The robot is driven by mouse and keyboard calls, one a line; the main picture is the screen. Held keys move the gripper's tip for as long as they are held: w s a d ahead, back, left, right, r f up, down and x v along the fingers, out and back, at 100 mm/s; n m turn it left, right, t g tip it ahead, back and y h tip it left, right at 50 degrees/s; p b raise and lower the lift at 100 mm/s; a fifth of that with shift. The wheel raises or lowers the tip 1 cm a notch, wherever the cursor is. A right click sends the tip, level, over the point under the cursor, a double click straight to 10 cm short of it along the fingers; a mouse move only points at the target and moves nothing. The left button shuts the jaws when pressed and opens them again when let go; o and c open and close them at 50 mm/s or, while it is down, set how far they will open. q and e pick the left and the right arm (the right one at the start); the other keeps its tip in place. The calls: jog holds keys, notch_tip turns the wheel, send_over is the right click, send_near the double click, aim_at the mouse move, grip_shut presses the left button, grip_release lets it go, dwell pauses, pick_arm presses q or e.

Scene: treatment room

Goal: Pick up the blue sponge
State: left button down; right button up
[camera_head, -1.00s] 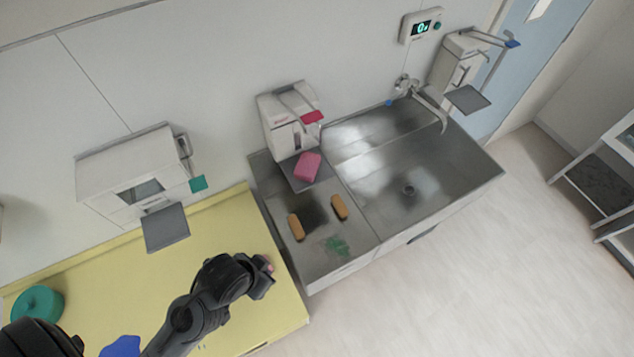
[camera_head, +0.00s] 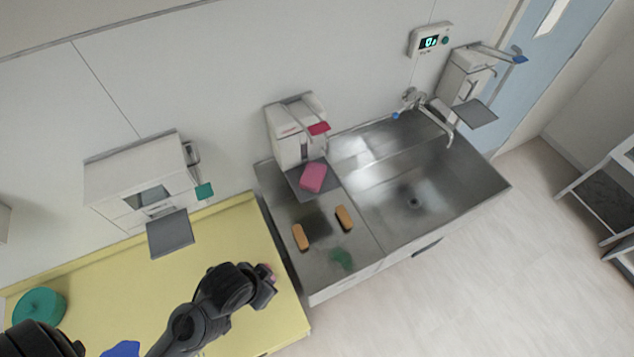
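A blue flat patch (camera_head: 122,349) lies on the yellow counter at the bottom edge, cut off by the frame; I cannot tell whether it is a sponge. No other blue sponge shows. My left gripper (camera_head: 270,282) is over the right part of the yellow counter, well right of the blue patch. Its fingers are dark and small, so I cannot tell whether they are open or shut. A small pink thing (camera_head: 271,270) shows at its tip, mostly hidden; I cannot tell whether it is held. My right gripper is not in view.
The yellow counter (camera_head: 235,225) carries a green round container (camera_head: 40,307). The steel sink unit (camera_head: 375,240) stands to its right with two orange-brown blocks (camera_head: 301,237) (camera_head: 344,218) and a green patch (camera_head: 341,258). A pink block (camera_head: 313,178) sits on a dispenser's tray. Wall dispensers overhang.

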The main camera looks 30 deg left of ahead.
pick_arm(q)
jog(key=c, duration=1.8)
grip_release()
jog(key=shift+c, duration=0.2)
jog(key=o, duration=1.8)
